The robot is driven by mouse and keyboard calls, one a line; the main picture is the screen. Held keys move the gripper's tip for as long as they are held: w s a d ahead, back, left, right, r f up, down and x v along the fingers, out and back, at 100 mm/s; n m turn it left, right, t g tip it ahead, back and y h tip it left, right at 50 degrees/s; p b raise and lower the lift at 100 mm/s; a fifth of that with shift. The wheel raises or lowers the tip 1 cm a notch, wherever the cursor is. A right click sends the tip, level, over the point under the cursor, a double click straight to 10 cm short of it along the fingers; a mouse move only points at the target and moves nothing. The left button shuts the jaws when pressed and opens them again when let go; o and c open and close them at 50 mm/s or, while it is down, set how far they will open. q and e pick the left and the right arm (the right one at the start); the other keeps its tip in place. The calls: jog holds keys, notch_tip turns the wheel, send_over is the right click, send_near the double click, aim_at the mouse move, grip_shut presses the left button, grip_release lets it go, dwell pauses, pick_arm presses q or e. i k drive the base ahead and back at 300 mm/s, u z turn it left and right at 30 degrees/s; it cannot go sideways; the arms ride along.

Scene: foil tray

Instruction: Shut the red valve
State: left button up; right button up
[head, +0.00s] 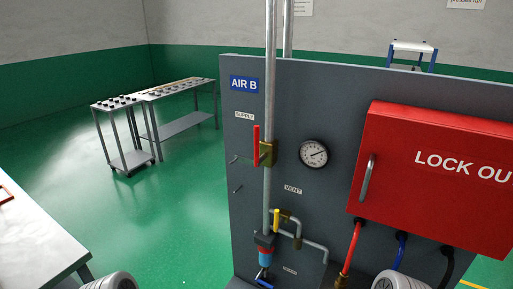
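The red valve has a long red lever (256,146) standing upright, parallel to the vertical grey pipe (268,200). Its brass body (267,153) sits on that pipe, below the "SUPPLY" label (244,115) on the grey panel (315,105). Neither gripper shows in the head view. Only pale rounded parts of my own arms show at the bottom edge, well below the red lever. Nothing touches the lever.
A pressure gauge (313,154) is right of the valve. A yellow-handled valve (277,220) sits lower, near the "VENT" label (292,190). A red lockout box (440,180) juts out at right. A table (40,240) stands at left. Green floor is open between.

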aim_at(258, 160)
jog(key=k, duration=1.3)
jog(key=u, duration=0.65)
jog(key=i, duration=0.6)
jog(key=u, duration=0.75)
jog(key=i, duration=1.05)
jog(key=z, duration=0.85)
jog(key=i, duration=0.5)
jog(key=z, duration=0.5)
